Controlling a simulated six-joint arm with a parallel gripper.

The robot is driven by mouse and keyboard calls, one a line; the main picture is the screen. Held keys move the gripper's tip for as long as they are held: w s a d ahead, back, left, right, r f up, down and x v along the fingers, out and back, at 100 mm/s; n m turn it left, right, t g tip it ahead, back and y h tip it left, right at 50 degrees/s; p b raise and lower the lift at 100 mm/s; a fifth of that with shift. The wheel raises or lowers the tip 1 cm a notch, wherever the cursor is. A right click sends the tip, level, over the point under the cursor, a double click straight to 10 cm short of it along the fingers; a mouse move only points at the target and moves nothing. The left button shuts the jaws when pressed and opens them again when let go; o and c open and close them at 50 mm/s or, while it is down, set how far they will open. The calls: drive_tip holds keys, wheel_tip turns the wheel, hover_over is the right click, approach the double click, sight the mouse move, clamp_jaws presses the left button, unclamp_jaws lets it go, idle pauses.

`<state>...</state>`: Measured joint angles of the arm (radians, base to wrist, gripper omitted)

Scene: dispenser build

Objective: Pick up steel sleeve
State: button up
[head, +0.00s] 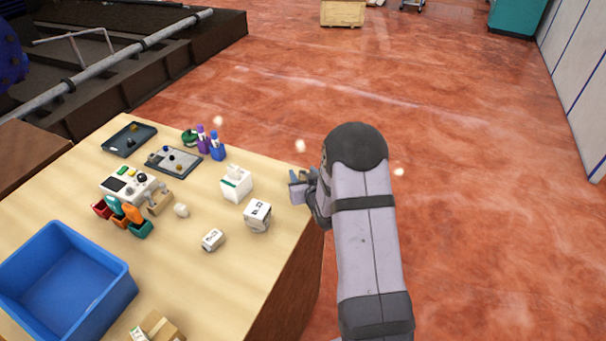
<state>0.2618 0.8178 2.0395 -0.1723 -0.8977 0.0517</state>
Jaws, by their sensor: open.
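I cannot pick out the steel sleeve for sure; the small parts are too tiny to tell apart. A grey tray (184,174) at the back of the table holds several small dark and light pieces. A dark tray (118,149) to its left holds a few small pieces, one of them yellowish. My gripper (297,187) is at the table's right edge, right of the white tissue box (236,187) and apart from it. It is open, with nothing seen in it; my arm partly hides it.
A blue bin (118,282) stands at the front left. A white device (133,183) with coloured holders is at the left. Purple and blue bottles (217,148) stand behind the grey tray. White boxes (257,214) and (213,240) sit mid-right. The front right tabletop is bare.

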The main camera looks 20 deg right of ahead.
sight(303, 172)
drive_tip(key=shift+w+f, duration=0.15)
drive_tip(key=shift+w, duration=0.2)
clamp_jaws()
drive_tip(key=shift+r, duration=0.2)
drive_tip(key=shift+r+b, duration=1.35)
drive_tip(key=shift+r, duration=3.5)
